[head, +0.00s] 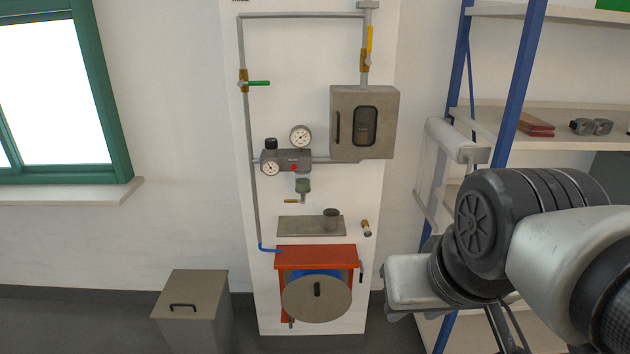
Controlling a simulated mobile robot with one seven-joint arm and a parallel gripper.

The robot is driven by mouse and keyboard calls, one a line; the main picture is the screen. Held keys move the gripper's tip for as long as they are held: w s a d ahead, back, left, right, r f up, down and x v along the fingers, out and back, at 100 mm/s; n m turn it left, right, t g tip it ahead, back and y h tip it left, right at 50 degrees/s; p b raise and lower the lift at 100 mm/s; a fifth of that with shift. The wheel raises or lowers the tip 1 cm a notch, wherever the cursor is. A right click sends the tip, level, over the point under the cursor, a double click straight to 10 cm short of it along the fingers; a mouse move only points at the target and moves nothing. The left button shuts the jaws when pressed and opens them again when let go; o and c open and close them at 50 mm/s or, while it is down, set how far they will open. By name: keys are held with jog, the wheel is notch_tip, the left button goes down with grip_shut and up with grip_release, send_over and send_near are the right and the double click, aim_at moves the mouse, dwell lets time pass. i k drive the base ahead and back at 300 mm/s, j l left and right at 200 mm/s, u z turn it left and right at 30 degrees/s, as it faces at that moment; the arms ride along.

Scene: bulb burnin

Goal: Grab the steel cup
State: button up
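The steel cup (331,218) is a small dark grey cup standing upright on the right part of a narrow grey shelf (292,227), which is fixed to a white panel. Nothing touches the cup except the shelf under it. My arm reaches in from the right edge, with its visible links well to the right of the cup and apart from it. Dark narrow parts under the arm, cut off by the bottom edge, may belong to my gripper (505,333). Whether it is open or shut does not show.
Above the shelf are a drain valve (302,188), gauges and a grey cabinet (364,122). A red reel housing (316,257) is below; a brass nozzle (366,228) is to the right. A grey bin (192,308) and blue-framed shelving (512,85) flank the panel.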

aim_at(331, 215)
jog(key=z, duration=0.3)
jog(key=i+j+z, duration=0.35)
jog(key=j+z, duration=0.15)
jog(key=i+j+z, duration=0.2)
jog(key=j, duration=0.25)
jog(key=i+j, duration=0.15)
jog(key=j, duration=0.3)
jog(key=i+j+z, duration=0.1)
jog(key=j, duration=0.4)
jog(key=i+j, duration=0.1)
jog(key=j, duration=0.35)
jog(key=i+j+z, duration=0.1)
jog(key=j, duration=0.4)
